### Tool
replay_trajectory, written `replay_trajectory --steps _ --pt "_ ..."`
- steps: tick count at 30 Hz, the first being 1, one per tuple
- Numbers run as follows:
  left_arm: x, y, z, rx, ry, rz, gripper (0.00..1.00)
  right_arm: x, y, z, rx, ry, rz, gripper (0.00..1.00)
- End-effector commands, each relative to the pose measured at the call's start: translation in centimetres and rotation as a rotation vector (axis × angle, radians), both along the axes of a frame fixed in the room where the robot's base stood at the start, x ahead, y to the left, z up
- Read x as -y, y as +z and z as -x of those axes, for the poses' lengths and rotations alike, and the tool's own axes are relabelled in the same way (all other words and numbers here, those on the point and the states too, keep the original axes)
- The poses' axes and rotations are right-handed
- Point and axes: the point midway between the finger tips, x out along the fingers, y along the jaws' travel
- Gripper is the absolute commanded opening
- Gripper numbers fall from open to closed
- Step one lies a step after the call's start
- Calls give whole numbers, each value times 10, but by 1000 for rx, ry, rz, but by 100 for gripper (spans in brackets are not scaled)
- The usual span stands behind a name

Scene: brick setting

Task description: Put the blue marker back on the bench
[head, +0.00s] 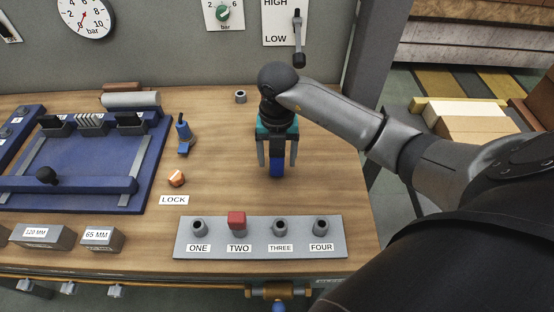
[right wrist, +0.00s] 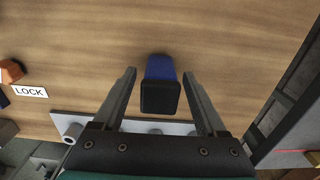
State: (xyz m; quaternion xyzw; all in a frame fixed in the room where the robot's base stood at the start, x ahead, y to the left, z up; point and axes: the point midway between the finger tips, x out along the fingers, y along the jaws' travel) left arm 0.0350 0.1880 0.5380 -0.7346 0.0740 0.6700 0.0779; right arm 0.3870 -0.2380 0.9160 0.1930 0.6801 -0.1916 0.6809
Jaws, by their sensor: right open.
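The blue marker (head: 277,170) is a short blue block on the wooden bench (head: 225,160), behind the strip of pegs. In the right wrist view the marker (right wrist: 160,68) shows its dark end towards the camera and its blue side beyond. My right gripper (head: 277,164) is over it, pointing down, with a finger on each side. In the right wrist view the fingers (right wrist: 160,82) are open, with a gap on both sides of the marker. The marker's foot is partly hidden, but it looks upright. My left gripper is in no view.
A blue fixture (head: 90,160), a blue clamp (head: 184,135) and an orange piece (head: 176,179) are left. The bench's right edge is close to the gripper.

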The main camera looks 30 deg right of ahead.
Motion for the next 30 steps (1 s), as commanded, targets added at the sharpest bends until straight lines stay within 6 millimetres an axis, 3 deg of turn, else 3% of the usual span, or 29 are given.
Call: replay_trajectory --steps 6,13,19,30 --pt "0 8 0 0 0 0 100 0 52 -1 6 2 0 74" --pt "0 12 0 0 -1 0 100 0 91 -1 4 2 0 74" --pt "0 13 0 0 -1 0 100 0 103 0 1 0 1 74" --pt "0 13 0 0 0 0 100 0 103 0 1 0 -1 74"
